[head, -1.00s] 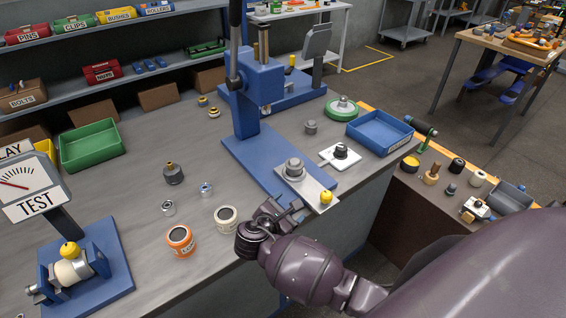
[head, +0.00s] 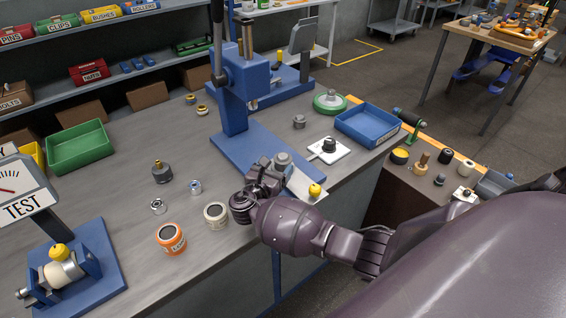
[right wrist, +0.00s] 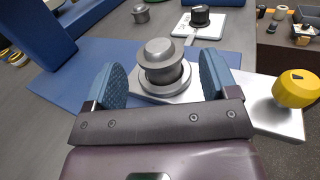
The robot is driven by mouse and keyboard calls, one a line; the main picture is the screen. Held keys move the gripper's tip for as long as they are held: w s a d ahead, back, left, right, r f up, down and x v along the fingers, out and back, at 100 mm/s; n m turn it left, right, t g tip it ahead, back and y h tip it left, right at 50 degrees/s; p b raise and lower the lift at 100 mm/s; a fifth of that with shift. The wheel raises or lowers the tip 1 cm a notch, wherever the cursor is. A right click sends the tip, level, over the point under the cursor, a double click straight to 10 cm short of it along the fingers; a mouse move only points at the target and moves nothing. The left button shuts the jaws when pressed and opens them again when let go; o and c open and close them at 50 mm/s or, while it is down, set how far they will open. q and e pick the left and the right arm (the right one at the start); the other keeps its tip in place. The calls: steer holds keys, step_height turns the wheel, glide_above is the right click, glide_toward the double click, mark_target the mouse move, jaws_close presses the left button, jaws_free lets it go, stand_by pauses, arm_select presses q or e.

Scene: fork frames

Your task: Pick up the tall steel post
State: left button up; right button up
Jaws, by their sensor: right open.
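A stepped grey steel part (head: 282,159), which I take for the steel post, stands upright on a pale plate on the blue press base. In the right wrist view, the steel part (right wrist: 163,58) shows a rounded top above a wider flange and a ring. My right gripper (head: 266,173) is open at the near left side of it. In the right wrist view, the fingers of the right gripper (right wrist: 162,82) sit left and right of the part, with gaps on both sides. My left gripper is not in view.
A yellow knob (head: 315,190) is on the plate's near end, just right of the gripper. The blue press column (head: 236,100) rises behind. A white pad with a dark part (head: 329,145) lies to the right. Jars (head: 215,213) stand left, near the bench edge.

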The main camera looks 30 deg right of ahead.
mark_target(280, 160)
steer(key=shift+f+x, duration=0.15)
steer(key=shift+x, duration=0.95)
steer(key=shift+f+x, duration=0.1)
steer(key=shift+x, duration=1)
steer(key=shift+w, duration=0.1)
steer(key=c, duration=1.2)
steer(key=shift+r, duration=0.15)
